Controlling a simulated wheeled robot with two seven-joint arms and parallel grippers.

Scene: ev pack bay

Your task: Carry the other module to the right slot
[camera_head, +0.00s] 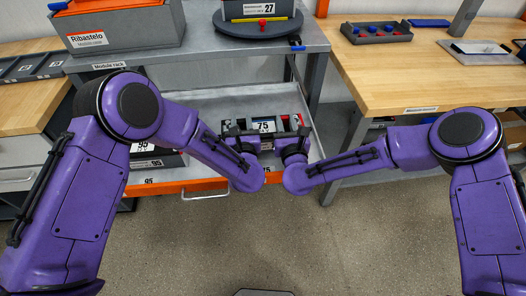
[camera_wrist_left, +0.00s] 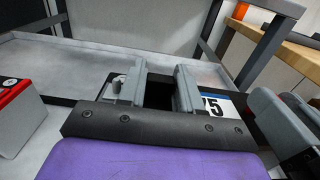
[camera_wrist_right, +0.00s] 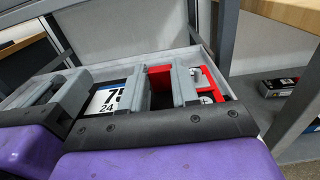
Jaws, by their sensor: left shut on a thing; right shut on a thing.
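The module labelled 75 (camera_head: 263,126) is in the grey pull-out tray between my two grippers. Its white label also shows in the left wrist view (camera_wrist_left: 217,106) and the right wrist view (camera_wrist_right: 107,100). My left gripper (camera_head: 237,137) is shut on the module's left part, and my right gripper (camera_head: 292,138) on its right part. A red end of the module (camera_wrist_right: 213,87) shows beyond my right fingers. I cannot tell whether its underside touches the tray. Another module, labelled 95 (camera_head: 144,147), is at the left of the tray, partly hidden by my left arm.
The tray (camera_head: 206,104) has an orange front edge (camera_head: 170,187) with a handle. The grey rack shelf (camera_head: 205,58) above holds a grey Ribastelo bin (camera_head: 125,27) and a dark round stand (camera_head: 257,29). A wooden bench (camera_head: 385,75) stands at the right.

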